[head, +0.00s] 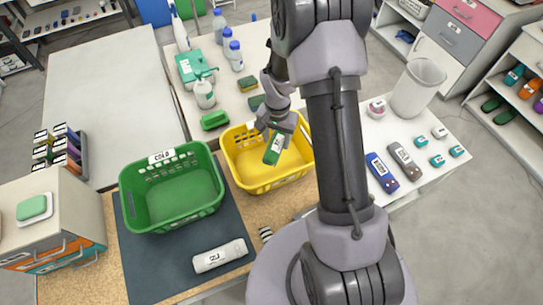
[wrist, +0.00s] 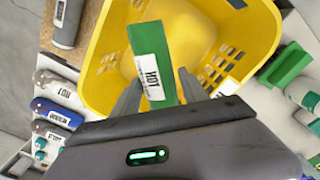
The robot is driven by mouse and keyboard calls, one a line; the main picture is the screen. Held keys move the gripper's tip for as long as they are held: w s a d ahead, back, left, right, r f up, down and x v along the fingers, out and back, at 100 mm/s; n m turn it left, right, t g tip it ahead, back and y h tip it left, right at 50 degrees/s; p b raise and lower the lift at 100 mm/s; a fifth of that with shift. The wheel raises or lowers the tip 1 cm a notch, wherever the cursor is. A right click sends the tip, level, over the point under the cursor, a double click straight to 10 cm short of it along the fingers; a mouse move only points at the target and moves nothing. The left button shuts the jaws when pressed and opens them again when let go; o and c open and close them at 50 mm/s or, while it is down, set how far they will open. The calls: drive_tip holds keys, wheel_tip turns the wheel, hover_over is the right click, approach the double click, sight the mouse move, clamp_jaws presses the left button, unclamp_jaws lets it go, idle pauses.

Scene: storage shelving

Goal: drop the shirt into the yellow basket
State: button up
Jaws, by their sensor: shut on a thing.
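My gripper (head: 278,128) is shut on a green, flat, oblong thing with a white label (head: 273,149). It also shows between the two fingers in the wrist view (wrist: 152,55). It hangs tilted over the yellow basket (head: 254,181), with its lower end over the basket's opening. The pictures do not make clear whether this thing is the shirt. The yellow basket also fills the upper middle of the wrist view (wrist: 262,45). What shows of its inside looks empty. Part of it is hidden behind my gripper and the held thing.
A green basket (head: 172,212) stands just left of the yellow one on a dark mat. A white labelled roll (head: 220,256) lies in front. Bottles (head: 236,56) and a green block (head: 214,120) stand behind. Blue (head: 381,172) and brown (head: 403,160) labelled things lie on the right.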

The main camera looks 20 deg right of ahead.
drive_tip(key=o, duration=1.6)
drive_tip(key=shift+r, duration=0.1)
wheel_tip(320, 180, up, 17)
drive_tip(key=p, duration=0.3)
drive_tip(key=shift+r, duration=0.2)
